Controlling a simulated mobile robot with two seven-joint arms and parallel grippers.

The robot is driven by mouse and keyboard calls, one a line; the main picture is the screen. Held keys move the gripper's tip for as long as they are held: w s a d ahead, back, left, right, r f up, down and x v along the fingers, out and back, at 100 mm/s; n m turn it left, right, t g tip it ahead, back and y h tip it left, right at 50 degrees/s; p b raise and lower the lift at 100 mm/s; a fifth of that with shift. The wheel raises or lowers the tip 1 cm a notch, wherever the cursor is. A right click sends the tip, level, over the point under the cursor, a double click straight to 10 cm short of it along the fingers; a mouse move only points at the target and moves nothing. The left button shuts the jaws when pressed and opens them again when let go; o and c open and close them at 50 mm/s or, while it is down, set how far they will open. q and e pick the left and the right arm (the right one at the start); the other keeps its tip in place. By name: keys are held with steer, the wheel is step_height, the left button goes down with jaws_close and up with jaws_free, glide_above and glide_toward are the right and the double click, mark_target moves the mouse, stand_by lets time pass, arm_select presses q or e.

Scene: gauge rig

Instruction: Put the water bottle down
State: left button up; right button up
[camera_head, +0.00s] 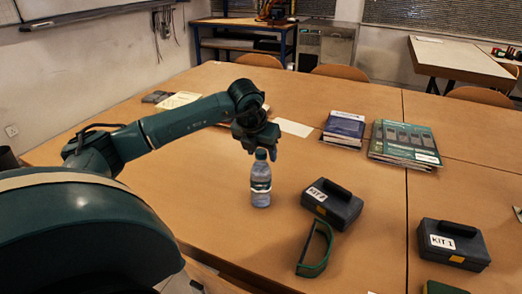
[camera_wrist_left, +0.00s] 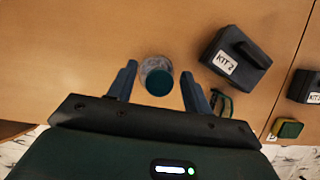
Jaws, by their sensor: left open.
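In the left wrist view, the bottle (camera_wrist_left: 157,78) is seen from above, between the two spread fingers of my left gripper (camera_wrist_left: 160,88). Gaps show between the cap and both fingers, so the gripper is open. My right gripper is not in view.
The KIT 2 case (camera_head: 333,204) stands just right of the bottle, with a green-framed object (camera_head: 314,250) in front of it. The KIT 1 case (camera_head: 453,244) is farther right. Books (camera_head: 404,143) and a blue-covered stack (camera_head: 344,128) lie behind. The table left of the bottle is clear.

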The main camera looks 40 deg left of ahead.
arm_select(q)
steer(key=v, duration=1.2)
steer(key=shift+s, duration=0.15)
